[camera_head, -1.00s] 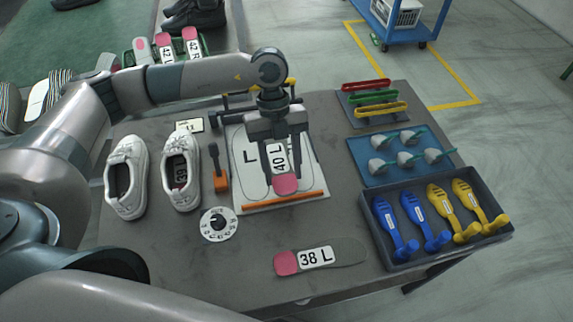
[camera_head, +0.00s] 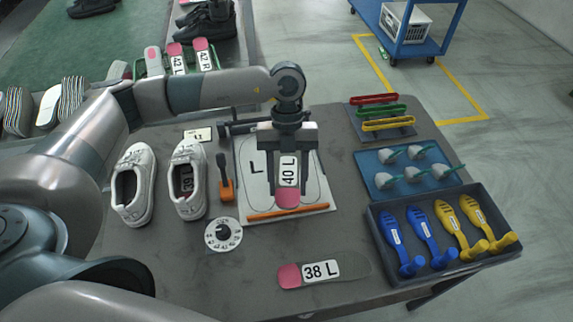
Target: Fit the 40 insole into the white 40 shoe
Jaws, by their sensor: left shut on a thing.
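My left gripper (camera_head: 289,185) points down over a white board (camera_head: 250,204) marked L with a foot outline. It is shut on the insole (camera_head: 288,199), which has a pink heel and a "40 L" label. I cannot tell whether the insole touches the board. A pair of white shoes stands on the table at left. The left shoe (camera_head: 132,205) looks empty inside. The right shoe (camera_head: 189,199) has a label inside that I cannot read for sure. My right gripper is not in view.
A "38 L" insole (camera_head: 318,271) lies at the table front. A dial (camera_head: 223,234) and an orange-based lever (camera_head: 226,190) sit between shoes and board. A dark tray (camera_head: 384,262) of blue and yellow shoe shapes and a blue mat (camera_head: 381,193) are at right.

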